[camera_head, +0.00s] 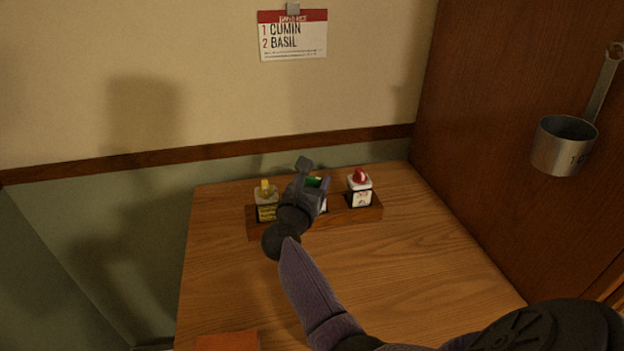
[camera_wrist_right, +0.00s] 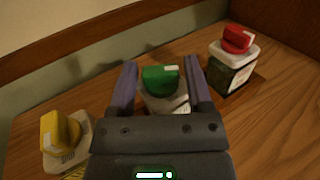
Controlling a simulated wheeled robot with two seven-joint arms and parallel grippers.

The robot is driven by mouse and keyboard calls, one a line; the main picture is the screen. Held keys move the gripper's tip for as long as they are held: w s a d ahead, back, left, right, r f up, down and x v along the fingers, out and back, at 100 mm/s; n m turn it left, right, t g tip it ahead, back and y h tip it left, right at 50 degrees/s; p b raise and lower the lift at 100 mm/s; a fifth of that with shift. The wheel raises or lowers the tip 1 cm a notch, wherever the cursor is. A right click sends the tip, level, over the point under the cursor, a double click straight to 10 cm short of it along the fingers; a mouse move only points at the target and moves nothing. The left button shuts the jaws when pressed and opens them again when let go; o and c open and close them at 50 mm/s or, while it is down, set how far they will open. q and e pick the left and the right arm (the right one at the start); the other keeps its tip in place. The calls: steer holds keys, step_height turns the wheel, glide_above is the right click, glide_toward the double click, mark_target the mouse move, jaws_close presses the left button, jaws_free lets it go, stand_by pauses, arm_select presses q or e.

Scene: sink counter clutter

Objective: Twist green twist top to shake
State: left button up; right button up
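The green twist top (camera_wrist_right: 160,79) sits on a white-shouldered spice container (camera_wrist_right: 168,102) in the right wrist view. In the head view the green top (camera_head: 313,182) is mostly hidden behind my right gripper (camera_head: 315,175). My right gripper also shows in the right wrist view (camera_wrist_right: 160,72), its two fingers apart on either side of the green top. Gaps show between the fingers and the top, and nothing is held. My left gripper is in neither view.
A yellow-topped container (camera_head: 266,202) stands left and a red-topped one (camera_head: 360,188) right, in a low wooden rack (camera_head: 340,216). A card reading cumin, basil (camera_head: 292,36) hangs on the wall. A metal cup (camera_head: 563,146) hangs right. The front tabletop is mostly clear.

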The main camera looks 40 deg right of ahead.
jaws_close()
steer(key=shift+s+r+n+t+y+p, duration=0.1)
steer(key=shift+r+n+t+y+p, duration=0.05)
steer(key=shift+n+t+y+p, duration=0.6)
steer(key=n+t+y+p, duration=0.1)
steer(key=n+t+y, duration=0.1)
steer(key=t, duration=0.1)
steer(key=shift+d+p, duration=0.15)
steer(key=shift+p, duration=0.2)
steer(key=shift+s+n+t+y+p, duration=0.1)
steer(key=shift+n+t+y+p, duration=0.25)
steer(key=shift+n+t+y, duration=0.7)
steer(key=shift+n+y, duration=0.2)
steer(key=shift+y, duration=0.6)
